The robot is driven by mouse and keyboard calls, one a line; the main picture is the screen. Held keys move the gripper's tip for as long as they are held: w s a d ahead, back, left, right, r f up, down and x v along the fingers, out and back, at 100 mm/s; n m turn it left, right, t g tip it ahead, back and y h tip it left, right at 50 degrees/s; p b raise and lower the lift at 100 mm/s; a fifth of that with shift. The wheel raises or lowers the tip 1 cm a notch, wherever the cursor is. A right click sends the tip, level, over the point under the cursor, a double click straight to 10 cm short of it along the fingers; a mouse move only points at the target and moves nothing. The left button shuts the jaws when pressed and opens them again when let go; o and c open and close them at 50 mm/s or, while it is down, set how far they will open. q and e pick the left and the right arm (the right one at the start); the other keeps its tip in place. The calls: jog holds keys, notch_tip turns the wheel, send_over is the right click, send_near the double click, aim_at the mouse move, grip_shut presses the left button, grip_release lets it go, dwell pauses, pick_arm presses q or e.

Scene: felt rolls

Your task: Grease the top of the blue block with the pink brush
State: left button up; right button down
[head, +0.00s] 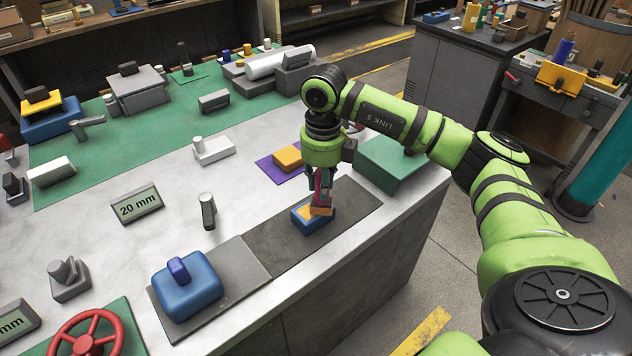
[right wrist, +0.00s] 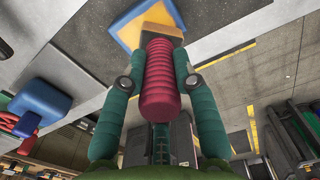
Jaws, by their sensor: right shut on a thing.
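The blue block (head: 314,224) sits on the dark grey mat near the bench's front edge. My left gripper is not in view.
A larger blue handled block (head: 188,292) stands on the mat to the left. An orange block (head: 288,157) on a purple mat and a green box (head: 388,165) are behind the gripper. A "20 mm" sign (head: 137,204) and a red wheel (head: 88,340) are further left.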

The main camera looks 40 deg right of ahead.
dwell(0.3)
jog(key=shift+r+p, duration=0.55)
jog(key=shift+r, duration=0.25)
notch_tip(320, 180, up, 5)
jog(key=p, duration=0.3)
jog(key=shift+r+p, duration=0.1)
jog(key=shift+p, duration=0.25)
